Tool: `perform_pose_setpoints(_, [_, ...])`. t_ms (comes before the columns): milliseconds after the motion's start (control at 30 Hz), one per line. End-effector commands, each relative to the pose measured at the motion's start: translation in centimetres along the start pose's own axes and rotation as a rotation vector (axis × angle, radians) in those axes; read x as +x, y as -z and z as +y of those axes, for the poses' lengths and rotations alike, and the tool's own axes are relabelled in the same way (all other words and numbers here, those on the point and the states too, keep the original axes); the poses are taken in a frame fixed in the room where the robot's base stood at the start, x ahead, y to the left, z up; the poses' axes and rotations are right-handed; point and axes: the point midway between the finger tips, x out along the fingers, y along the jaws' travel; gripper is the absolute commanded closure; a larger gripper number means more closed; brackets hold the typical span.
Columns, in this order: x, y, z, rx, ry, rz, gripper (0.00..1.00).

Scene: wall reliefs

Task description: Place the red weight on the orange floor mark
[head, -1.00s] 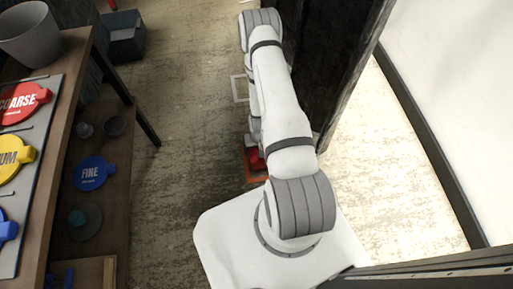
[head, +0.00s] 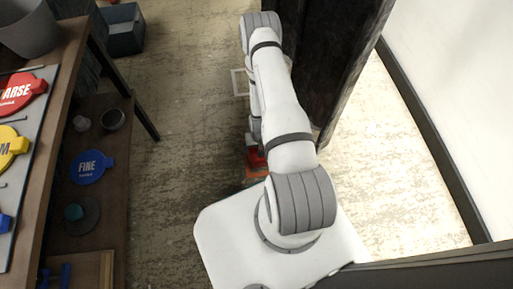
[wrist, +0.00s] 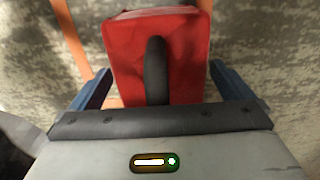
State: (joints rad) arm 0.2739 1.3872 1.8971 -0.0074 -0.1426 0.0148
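The red weight (wrist: 135,60), with a black handle, fills the middle of the wrist view between the two blue fingers of my gripper (wrist: 160,80). The fingers lie against its two sides, and my gripper looks shut on it. In the head view the red weight (head: 256,158) shows only in part beside my arm. The orange floor mark (head: 252,172) is partly hidden there by my arm and the weight. Orange strips of the mark (wrist: 72,38) show on both sides of the weight in the wrist view. The height of the weight above the floor cannot be told.
A dark panel (head: 320,60) stands close to the right of my arm. A shelf table (head: 55,110) with coloured signs stands on the left. A pale square outline (head: 238,83) lies on the floor farther off. The floor between table and arm is clear.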

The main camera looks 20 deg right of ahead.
Motion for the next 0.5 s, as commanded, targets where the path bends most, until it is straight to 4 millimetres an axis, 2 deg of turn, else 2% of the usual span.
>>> perform_pose_setpoints(233, [-0.9, 0.0, 0.0, 0.0, 0.0, 0.001, 0.0])
perform_pose_setpoints(367, [-3.4, 0.1, 0.0, 0.0, 0.0, 0.002, 0.0])
perform_pose_setpoints(500, [-6.6, 0.1, 0.0, 0.0, 0.0, 0.002, 0.0])
